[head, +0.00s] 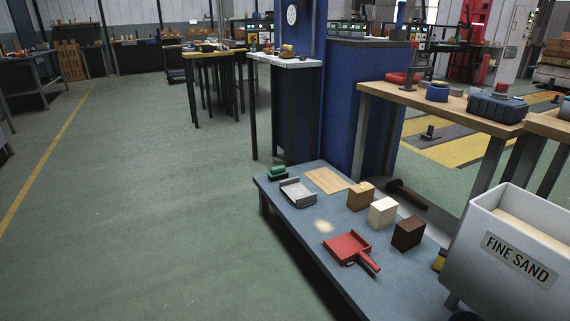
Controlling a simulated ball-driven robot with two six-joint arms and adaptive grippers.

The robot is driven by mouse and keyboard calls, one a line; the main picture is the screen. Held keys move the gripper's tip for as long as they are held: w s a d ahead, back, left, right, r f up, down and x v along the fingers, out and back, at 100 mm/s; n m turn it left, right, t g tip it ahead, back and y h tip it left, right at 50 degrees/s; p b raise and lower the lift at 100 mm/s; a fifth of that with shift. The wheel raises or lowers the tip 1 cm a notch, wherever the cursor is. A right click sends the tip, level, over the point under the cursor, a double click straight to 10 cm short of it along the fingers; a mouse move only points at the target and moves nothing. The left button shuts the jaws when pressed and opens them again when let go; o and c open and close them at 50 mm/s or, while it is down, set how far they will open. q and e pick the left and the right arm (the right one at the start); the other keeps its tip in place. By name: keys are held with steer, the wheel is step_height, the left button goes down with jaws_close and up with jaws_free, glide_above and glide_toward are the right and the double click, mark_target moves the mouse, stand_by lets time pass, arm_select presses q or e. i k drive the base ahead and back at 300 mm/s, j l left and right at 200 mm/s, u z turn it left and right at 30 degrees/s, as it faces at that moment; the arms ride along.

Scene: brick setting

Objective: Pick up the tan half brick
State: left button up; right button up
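Three block-shaped half bricks stand in a slanting row on the low blue-grey table (290,225). The tan-brown one (360,197) is at the back left of the row, by the corner of a flat wooden board (327,181). A cream one (383,212) stands in the middle. A dark brown one (408,233) stands at the front right. I take the tan-brown block as the tan half brick; the cream one is paler. Neither of my grippers is in view.
A bin marked FINE SAND (510,255) stands at the right. Open green floor (150,210) lies left. A blue column (345,110) rises behind.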

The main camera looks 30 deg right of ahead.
mark_target(361, 196)
steer(key=i+j+z, duration=0.1)
steer(key=i, duration=1.4)
